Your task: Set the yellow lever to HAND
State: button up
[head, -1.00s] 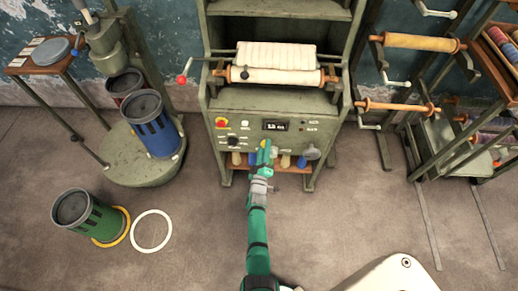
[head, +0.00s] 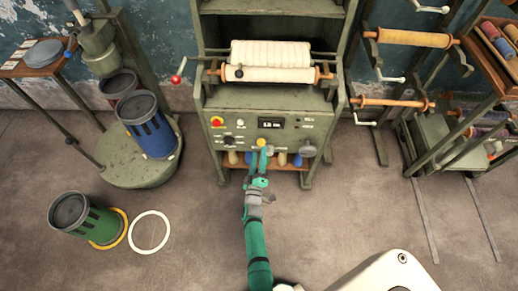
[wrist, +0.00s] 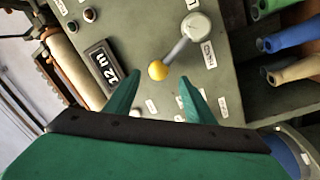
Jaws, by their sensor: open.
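The yellow lever has a yellow ball knob (wrist: 157,70) on a short grey rod, which runs to a pale round pivot (wrist: 196,27) on the grey-green panel. In the head view its knob (head: 261,143) shows at the panel's lower middle. A small label (wrist: 209,52) beside the pivot seems to read HAND; other labels near the fingers are too small to read. My gripper (wrist: 159,79) is open, its two teal fingers apart and pointing at the panel. The knob appears between and just beyond the fingertips; I see no contact. In the head view my gripper (head: 259,150) is at the panel front.
The panel has a display (head: 271,124) and a red button (head: 216,121). Coloured spools (head: 281,158) sit on a shelf below. A roller with a red-knobbed crank (head: 176,79) is above. Green (head: 72,213) and blue (head: 147,128) canisters stand left. Racks stand right; the floor between is open.

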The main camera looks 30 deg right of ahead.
jog(key=shift+v, duration=2.8)
jog(key=s+a+r+t+y, duration=0.1)
jog(key=s+a+r+y, duration=0.3)
jog(key=s+a, duration=0.55)
jog(key=s+a+r+t+y, duration=0.1)
jog(key=s+a+r+y, duration=0.4)
jog(key=s, duration=0.7)
jog(key=s+a+r+m+g+y, duration=0.1)
jog(key=s+a+r+m, duration=0.1)
jog(key=s+a+r, duration=0.3)
jog(key=s+a+r+m+g+y, duration=0.1)
jog(key=s+a+r, duration=0.4)
jog(key=r, duration=0.5)
jog(key=shift+s+a+r+m, duration=0.35)
jog(key=shift+s+m, duration=0.25)
jog(key=shift+s, duration=0.3)
